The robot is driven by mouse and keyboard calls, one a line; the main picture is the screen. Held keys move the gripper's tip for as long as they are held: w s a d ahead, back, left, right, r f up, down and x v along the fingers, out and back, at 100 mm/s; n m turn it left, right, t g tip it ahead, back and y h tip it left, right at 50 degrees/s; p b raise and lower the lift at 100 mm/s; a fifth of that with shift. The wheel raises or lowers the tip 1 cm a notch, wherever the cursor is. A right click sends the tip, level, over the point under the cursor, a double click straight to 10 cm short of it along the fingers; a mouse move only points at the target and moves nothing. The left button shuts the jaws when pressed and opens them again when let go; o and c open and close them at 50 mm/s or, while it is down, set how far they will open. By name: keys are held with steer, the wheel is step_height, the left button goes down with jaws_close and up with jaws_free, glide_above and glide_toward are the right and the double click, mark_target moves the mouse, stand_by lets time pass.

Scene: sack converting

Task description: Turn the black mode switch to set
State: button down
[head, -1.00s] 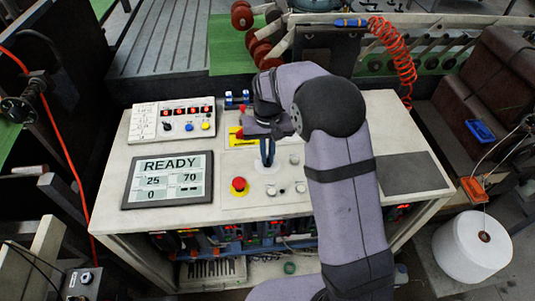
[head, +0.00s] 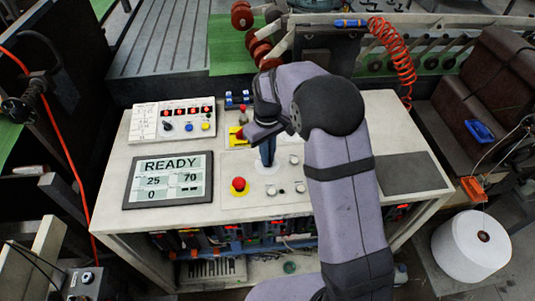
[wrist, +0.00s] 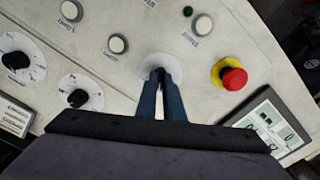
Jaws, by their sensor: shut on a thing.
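My gripper (head: 267,160) points down at the white desk panel. Its blue fingers, also in the wrist view (wrist: 161,80), are shut on a small dark knob, taken to be the black mode switch (wrist: 160,72). The fingers hide most of it, and I cannot tell which mark it points to. A pale round plate (wrist: 149,66) surrounds it.
A red emergency button (head: 238,184) on a yellow base is left of my gripper. A display (head: 168,181) reads READY. White push buttons (wrist: 118,44) and two dials with black knobs (wrist: 80,93) are nearby. A grey pad (head: 410,172) lies to the right.

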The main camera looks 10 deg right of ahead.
steer(key=shift+r+n, duration=0.1)
steer(key=shift+n, duration=1.3)
steer(key=shift+w, duration=0.1)
steer(key=c, duration=1.9)
jaws_free()
steer(key=shift+o, duration=0.2)
steer(key=shift+r+b, duration=1.1)
steer(key=shift+r, duration=2.55)
